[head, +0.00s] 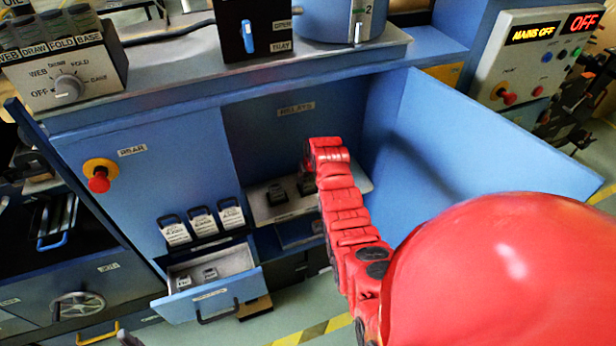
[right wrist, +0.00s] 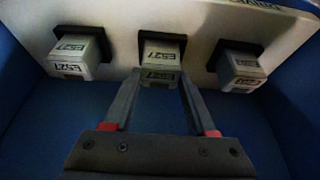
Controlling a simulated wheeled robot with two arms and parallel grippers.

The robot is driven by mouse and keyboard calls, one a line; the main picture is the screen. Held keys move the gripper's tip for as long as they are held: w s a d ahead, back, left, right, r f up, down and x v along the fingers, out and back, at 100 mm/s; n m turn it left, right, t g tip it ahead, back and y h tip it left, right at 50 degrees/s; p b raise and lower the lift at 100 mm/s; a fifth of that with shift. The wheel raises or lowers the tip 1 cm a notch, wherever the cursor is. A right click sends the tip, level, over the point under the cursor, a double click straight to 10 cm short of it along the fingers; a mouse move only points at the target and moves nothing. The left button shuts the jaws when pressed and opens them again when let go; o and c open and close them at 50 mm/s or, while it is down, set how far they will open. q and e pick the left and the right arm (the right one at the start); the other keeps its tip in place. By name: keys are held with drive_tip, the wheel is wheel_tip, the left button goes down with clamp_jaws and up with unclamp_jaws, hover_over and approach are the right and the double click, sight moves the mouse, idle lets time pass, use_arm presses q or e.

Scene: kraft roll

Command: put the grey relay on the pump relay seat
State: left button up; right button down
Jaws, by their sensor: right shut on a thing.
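My right gripper (right wrist: 160,88) is shut on a grey relay (right wrist: 160,54), the middle one of three in the right wrist view. The fingertips are at its two sides. The relay is at a black seat on the pale relay panel (right wrist: 203,22); I cannot tell whether it is fully seated. In the head view my right arm reaches into the open relay cabinet and hides most of the gripper. The panel (head: 262,212) shows there too. The seat labels are too blurred to tell which is the pump seat. My left gripper is not in view.
Grey relays (right wrist: 78,54) and (right wrist: 240,70) sit left and right of the held one. An open drawer (head: 238,262) with two small relays lies below left. The open cabinet door (head: 480,135) stands to the right. A red stop button (head: 98,181) is on the left.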

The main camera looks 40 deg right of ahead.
drive_tip(key=shift+c, duration=1)
unclamp_jaws()
drive_tip(key=shift+f, duration=0.1)
